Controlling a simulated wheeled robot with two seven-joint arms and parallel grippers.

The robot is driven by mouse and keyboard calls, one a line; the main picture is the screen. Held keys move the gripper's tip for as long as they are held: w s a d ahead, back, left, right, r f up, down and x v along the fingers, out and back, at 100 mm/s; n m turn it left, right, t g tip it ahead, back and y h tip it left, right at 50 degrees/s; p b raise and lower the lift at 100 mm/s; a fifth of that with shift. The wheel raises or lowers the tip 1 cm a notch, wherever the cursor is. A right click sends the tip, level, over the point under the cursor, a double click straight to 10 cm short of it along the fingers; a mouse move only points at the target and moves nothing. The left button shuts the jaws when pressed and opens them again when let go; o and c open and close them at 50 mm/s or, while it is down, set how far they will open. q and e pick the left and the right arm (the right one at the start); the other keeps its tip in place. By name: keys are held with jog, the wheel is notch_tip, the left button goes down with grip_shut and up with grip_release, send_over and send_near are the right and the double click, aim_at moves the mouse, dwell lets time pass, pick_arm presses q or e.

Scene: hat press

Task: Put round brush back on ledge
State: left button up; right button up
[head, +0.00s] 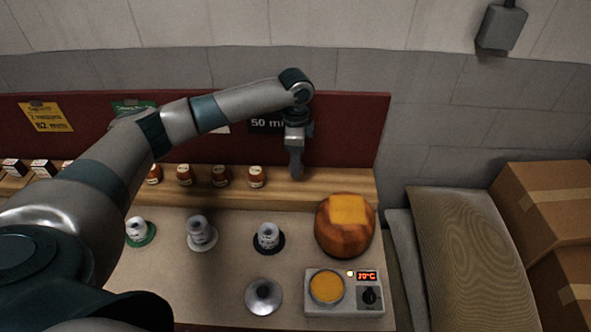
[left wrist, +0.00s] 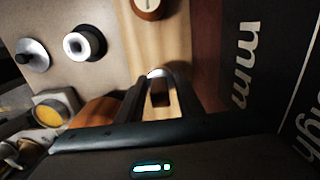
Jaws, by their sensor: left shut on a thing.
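My left gripper (head: 296,172) reaches in from the left and points down over the right part of the wooden ledge (head: 345,188) at the back of the table. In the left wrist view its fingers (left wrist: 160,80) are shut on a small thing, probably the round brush. Only a pale rounded tip (left wrist: 158,73) and a wood-coloured part show between the fingers. The fingers hide most of it in both views. It is close above the ledge; I cannot tell whether it touches. My right gripper is not in view.
Brown jars (head: 256,177) stand on the ledge left of the gripper. A red backboard (head: 350,130) rises behind. In front are a large brown block (head: 335,240), a heater with a display (head: 345,308), small grey pieces on discs (head: 268,237) and a metal dome (head: 263,297).

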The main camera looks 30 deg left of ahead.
pick_arm(q)
notch_tip(320, 180, down, 4)
jog(key=shift+r+p, duration=0.25)
jog(key=shift+p, duration=0.65)
jog(key=shift+f, duration=0.25)
jog(key=o, duration=1.1)
jog(key=shift+f, duration=0.15)
jog(key=shift+c, duration=0.2)
